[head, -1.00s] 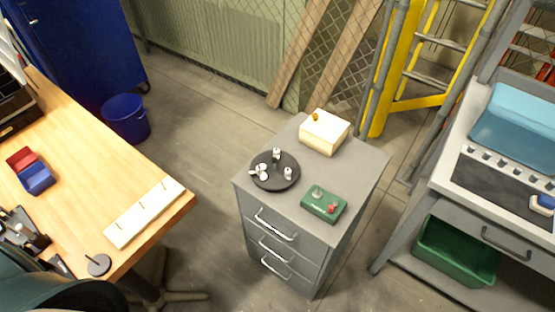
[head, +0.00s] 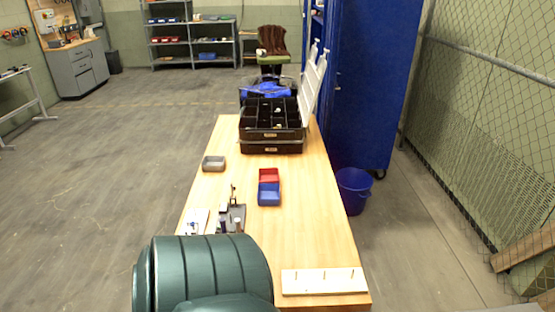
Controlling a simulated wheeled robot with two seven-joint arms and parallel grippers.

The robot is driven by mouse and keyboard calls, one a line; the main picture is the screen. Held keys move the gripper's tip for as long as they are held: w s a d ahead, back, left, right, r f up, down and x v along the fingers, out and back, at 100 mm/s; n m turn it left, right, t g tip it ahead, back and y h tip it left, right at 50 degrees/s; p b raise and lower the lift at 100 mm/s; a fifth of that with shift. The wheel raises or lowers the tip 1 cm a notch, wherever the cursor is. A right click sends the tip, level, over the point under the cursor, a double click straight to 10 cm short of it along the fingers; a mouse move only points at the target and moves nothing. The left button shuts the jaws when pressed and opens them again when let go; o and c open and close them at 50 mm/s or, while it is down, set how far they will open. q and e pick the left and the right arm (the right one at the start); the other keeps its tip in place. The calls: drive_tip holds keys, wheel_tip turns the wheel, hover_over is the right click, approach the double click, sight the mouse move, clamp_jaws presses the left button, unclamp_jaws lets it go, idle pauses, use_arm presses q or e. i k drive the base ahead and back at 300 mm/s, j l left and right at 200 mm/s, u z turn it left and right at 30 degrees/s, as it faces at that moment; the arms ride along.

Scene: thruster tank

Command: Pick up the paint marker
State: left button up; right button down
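I cannot pick out the paint marker for certain. Several small upright items (head: 225,226), some dark and some pale, stand in and beside a dark tray (head: 240,210) on the wooden table (head: 305,235). They are too small to tell apart, and the green ribbed object in front may hide part of the group. Neither of my grippers is in view.
A dark green ribbed object (head: 215,268), like a chair back, stands at the near table edge. The table also holds red (head: 269,174) and blue (head: 269,198) bins, a grey bin (head: 214,163), a black organizer (head: 272,147) and a pegged white board (head: 325,288). Floor on the left is clear.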

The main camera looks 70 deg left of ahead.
sight(238, 224)
drive_tip(key=u, duration=0.45)
drive_tip(key=k+u, duration=0.1)
drive_tip(key=u, duration=0.4)
drive_tip(key=j+u, duration=0.1)
drive_tip(key=u, duration=0.8)
drive_tip(key=j+u, duration=0.15)
drive_tip(key=u, duration=0.35)
